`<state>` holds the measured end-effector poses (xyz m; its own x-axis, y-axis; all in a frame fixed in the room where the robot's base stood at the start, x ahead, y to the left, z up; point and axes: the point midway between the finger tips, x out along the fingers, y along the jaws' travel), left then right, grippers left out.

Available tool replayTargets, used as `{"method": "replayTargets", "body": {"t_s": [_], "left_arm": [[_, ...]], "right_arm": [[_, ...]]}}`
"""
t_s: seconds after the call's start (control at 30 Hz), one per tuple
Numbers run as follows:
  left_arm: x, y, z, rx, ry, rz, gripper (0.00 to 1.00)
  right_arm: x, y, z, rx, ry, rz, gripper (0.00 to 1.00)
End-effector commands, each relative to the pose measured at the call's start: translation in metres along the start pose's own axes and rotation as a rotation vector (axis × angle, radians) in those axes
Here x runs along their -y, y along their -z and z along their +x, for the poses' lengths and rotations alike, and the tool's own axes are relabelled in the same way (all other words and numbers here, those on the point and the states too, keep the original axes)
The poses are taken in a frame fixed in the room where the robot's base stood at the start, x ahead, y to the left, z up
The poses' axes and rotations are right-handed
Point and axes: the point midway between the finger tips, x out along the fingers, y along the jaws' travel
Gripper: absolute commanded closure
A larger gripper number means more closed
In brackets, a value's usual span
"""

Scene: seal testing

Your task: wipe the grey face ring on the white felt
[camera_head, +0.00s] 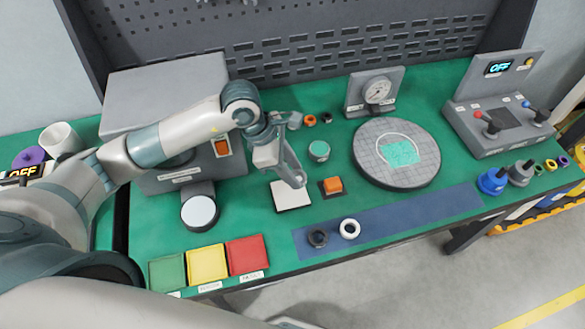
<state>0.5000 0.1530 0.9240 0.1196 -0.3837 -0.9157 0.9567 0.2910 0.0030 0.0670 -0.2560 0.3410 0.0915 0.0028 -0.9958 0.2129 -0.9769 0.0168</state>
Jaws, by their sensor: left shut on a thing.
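The white felt (291,195) is a small pale square pad lying on the green bench top, in the middle of the head view. My left gripper (300,182) reaches down from the left, with its fingertips low over the right part of the felt. It is shut on a small grey piece, which I take to be the grey face ring; the fingers hide most of it. I cannot tell whether the piece touches the felt. My right gripper is not in view.
A round plate (397,153) is farther right. Green, yellow and red trays (207,264) stand at the front left.

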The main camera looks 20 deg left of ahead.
Motion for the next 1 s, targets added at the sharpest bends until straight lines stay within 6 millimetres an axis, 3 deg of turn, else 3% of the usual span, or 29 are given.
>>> {"method": "replayTargets", "body": {"t_s": [0.5, 1.0], "left_arm": [[0.000, 0.017, 0.038, 0.000, 0.001, 0.000, 0.89], [0.000, 0.018, 0.042, 0.000, 0.000, 0.000, 0.89]], "right_arm": [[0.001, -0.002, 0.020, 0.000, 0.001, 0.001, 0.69], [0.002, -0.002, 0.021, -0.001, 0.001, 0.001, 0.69]]}}
